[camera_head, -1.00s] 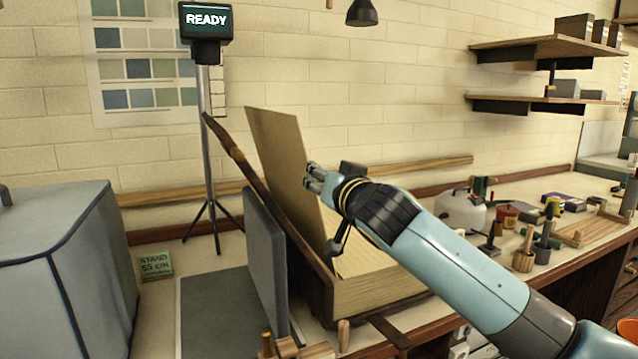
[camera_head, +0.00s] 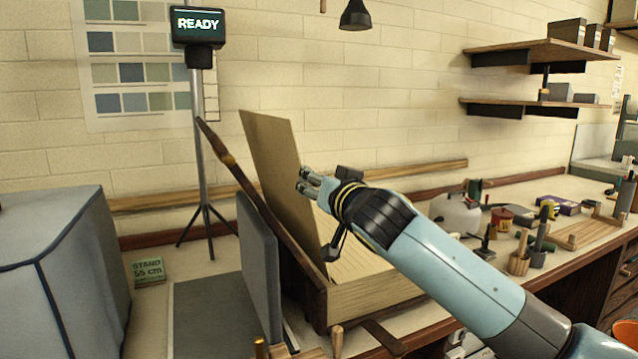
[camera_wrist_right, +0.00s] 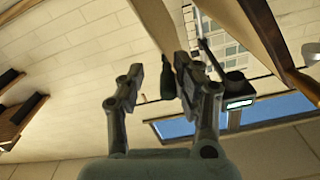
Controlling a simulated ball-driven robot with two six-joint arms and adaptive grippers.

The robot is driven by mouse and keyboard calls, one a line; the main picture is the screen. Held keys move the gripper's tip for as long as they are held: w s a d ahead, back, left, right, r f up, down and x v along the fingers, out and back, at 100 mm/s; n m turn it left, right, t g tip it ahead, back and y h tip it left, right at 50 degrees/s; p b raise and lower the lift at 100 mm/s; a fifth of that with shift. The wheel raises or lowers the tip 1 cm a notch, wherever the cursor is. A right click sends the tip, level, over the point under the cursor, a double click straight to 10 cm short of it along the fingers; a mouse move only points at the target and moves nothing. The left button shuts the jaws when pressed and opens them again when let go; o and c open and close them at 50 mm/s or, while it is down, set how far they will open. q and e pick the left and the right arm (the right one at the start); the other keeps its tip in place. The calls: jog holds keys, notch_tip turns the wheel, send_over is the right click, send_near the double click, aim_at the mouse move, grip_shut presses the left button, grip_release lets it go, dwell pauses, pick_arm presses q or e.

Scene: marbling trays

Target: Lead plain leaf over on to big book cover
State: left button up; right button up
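The plain leaf (camera_head: 268,150) is a tan sheet standing up steeply from the big book (camera_head: 375,300), leaning left. The book lies open on the bench with a thick pale page block. Its cover, with a dark brown edge (camera_head: 248,180), slants up to the left behind a grey panel. My right gripper (camera_head: 303,181) is beside the leaf's right face, above the pages; contact cannot be told. In the right wrist view its two fingers (camera_wrist_right: 160,85) are apart with nothing clearly held. A tan strip beyond them may be the leaf. My left gripper is not in view.
The upright grey panel (camera_head: 258,265) and a grey mat (camera_head: 205,315) lie left of the book. A READY display (camera_head: 198,24) stands on a tripod behind. A covered grey box (camera_head: 60,270) fills the left. Tools and pots, including a white jug (camera_head: 455,212), crowd the bench at right.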

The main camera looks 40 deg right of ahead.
jog(key=v, duration=1.2)
dwell(0.3)
dwell(0.5)
notch_tip(320, 180, down, 26)
jog(key=d+m+g+b, duration=0.1)
jog(key=d+g+b, duration=0.25)
jog(key=b, duration=0.35)
jog(key=s+f+n+g+y+b, duration=0.1)
jog(key=s+f+g+b, duration=0.3)
jog(key=f, duration=0.8)
jog(key=s+f+g, duration=0.2)
jog(key=s+f, duration=0.3)
jog(key=f, duration=0.7)
jog(key=s+a+f+n+g+y+b, duration=0.1)
jog(key=s+a+f+n+g+b, duration=0.25)
jog(key=s+f, duration=1.35)
jog(key=s+a+f+n+g, duration=0.1)
jog(key=s+a+f, duration=0.1)
jog(key=s+f, duration=0.3)
jog(key=s+a+f+n+g+y, duration=0.1)
jog(key=s+f, duration=0.4)
jog(key=s, duration=0.7)
jog(key=shift+s+a+f+n+g+y, duration=0.35)
jog(key=shift+a+g, duration=0.45)
jog(key=shift+a, duration=0.3)
